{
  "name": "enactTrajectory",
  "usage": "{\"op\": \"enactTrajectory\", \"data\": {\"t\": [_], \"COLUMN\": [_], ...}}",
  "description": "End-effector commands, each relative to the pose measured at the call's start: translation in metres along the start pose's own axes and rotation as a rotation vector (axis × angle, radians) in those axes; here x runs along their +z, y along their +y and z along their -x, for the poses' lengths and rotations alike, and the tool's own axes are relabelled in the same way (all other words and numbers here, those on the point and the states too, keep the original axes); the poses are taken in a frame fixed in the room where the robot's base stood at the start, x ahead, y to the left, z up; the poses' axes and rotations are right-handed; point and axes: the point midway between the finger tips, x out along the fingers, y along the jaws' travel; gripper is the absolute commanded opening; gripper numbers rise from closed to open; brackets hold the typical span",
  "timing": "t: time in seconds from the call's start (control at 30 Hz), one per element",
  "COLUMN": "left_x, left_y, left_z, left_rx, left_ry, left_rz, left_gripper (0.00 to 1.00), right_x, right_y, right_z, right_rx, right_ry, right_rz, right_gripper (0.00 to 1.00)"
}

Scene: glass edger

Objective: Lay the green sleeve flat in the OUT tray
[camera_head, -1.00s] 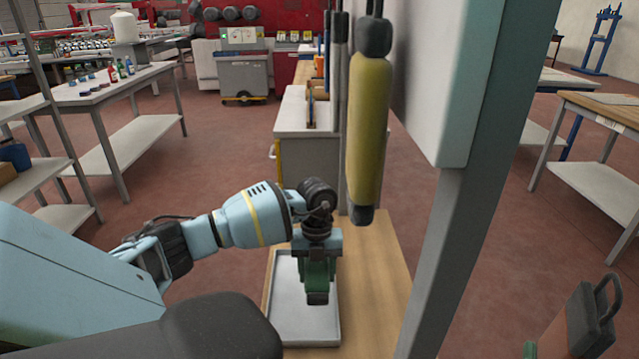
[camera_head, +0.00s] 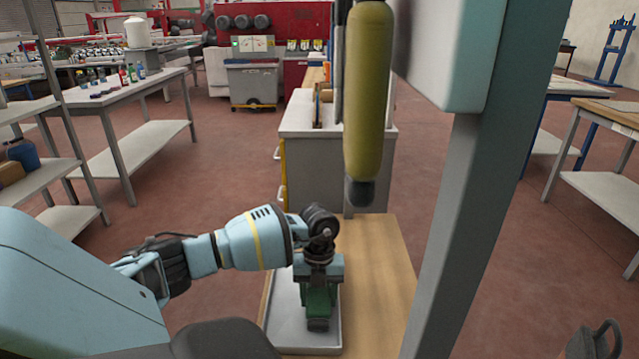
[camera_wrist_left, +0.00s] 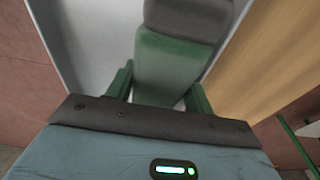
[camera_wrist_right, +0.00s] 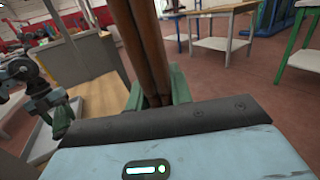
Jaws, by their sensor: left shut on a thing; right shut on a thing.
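The green sleeve (camera_wrist_left: 170,65), with a dark grey end, is held between the fingers of my left gripper (camera_wrist_left: 160,92). In the head view, my left gripper (camera_head: 320,290) is over the pale grey tray (camera_head: 283,325), with the sleeve's green body (camera_head: 318,303) below it. I cannot tell whether the sleeve touches the tray floor. The tray also shows behind the sleeve in the left wrist view (camera_wrist_left: 95,40). No OUT label is readable. My right gripper (camera_wrist_right: 157,92) is shut on a brown, rod-like thing (camera_wrist_right: 142,40), away from the tray.
The tray lies on a wooden bench top (camera_head: 375,270). An olive cylinder (camera_head: 367,100) with a dark lower end hangs above the bench. A grey post (camera_head: 455,230) stands right of it. A grey cabinet (camera_head: 320,165) stands behind. Bare wood is free right of the tray.

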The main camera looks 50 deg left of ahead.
Motion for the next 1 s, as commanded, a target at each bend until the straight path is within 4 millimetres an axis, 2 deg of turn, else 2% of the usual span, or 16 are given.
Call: {"op": "enactTrajectory", "data": {"t": [0.3, 0.33, 0.5, 0.53, 0.87, 1.0], "left_x": [0.0, 0.0, 0.0, 0.0, 0.0, 0.001], "left_y": [0.0, 0.0, 0.0, 0.0, -0.001, -0.001], "left_z": [0.001, 0.001, 0.001, 0.001, 0.002, 0.015], "left_rx": [0.0, 0.0, -0.001, -0.001, -0.002, -0.004], "left_ry": [0.0, 0.0, 0.0, 0.0, 0.0, -0.003], "left_rz": [0.0, 0.0, 0.0, 0.0, -0.001, -0.001], "left_gripper": [0.3, 0.53, 0.76, 0.78, 0.78, 0.78], "right_x": [0.001, 0.001, 0.001, 0.001, 0.001, 0.001], "right_y": [0.0, 0.0, 0.0, 0.0, 0.0, 0.0], "right_z": [0.0, 0.0, 0.0, 0.0, 0.0, 0.0], "right_rx": [0.0, 0.0, 0.0, 0.0, 0.0, 0.0], "right_ry": [-0.001, -0.001, -0.001, -0.001, -0.001, -0.001], "right_rz": [0.0, 0.0, 0.0, 0.0, 0.0, 0.0], "right_gripper": [0.0, 0.0, 0.0, 0.0, 0.0, 0.0]}}
